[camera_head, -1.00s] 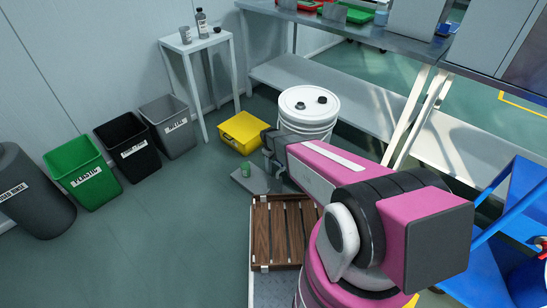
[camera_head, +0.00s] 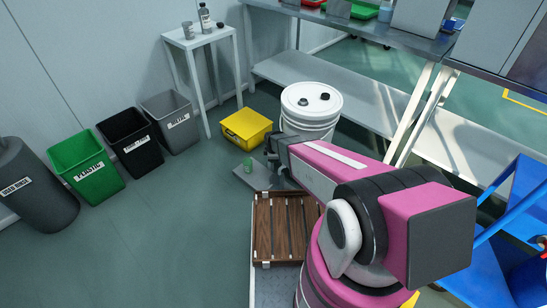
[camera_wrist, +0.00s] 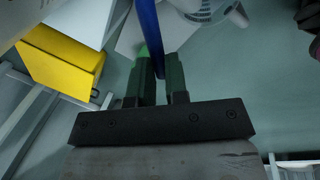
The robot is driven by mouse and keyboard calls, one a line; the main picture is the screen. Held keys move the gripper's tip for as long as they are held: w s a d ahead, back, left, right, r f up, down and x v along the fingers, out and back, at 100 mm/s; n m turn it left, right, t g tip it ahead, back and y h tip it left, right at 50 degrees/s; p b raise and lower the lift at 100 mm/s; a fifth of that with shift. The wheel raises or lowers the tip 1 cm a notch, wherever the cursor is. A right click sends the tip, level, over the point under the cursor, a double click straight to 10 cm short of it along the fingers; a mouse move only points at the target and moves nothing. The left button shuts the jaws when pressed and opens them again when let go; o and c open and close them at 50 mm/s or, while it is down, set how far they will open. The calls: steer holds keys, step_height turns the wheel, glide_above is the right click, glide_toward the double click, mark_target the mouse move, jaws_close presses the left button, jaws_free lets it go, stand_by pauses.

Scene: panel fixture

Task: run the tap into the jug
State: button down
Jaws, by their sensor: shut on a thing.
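My gripper (camera_head: 276,164) is at the end of the pink arm, low beside the white drum (camera_head: 312,118). In the wrist view my gripper (camera_wrist: 162,70) is shut on a long blue bar (camera_wrist: 149,30), which runs up out of the picture; I cannot tell whether it is part of the tap.
A yellow box (camera_head: 246,131) lies left of the drum. A wooden slatted rack (camera_head: 283,230) is just in front. Several bins, among them a green one (camera_head: 85,168), line the left wall. A small white table (camera_head: 197,37) stands behind. The floor at left is clear.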

steer(key=shift+s+n, duration=0.4)
steer(key=shift+n, duration=0.3)
steer(key=c, duration=1.1)
jaws_free()
steer(key=r, duration=0.3)
steer(key=s+r, duration=0.1)
steer(key=r, duration=0.3)
steer(key=s+r, duration=0.1)
steer(key=r, duration=0.2)
steer(key=shift+s+d+r, duration=0.1)
steer(key=shift+r, duration=0.2)
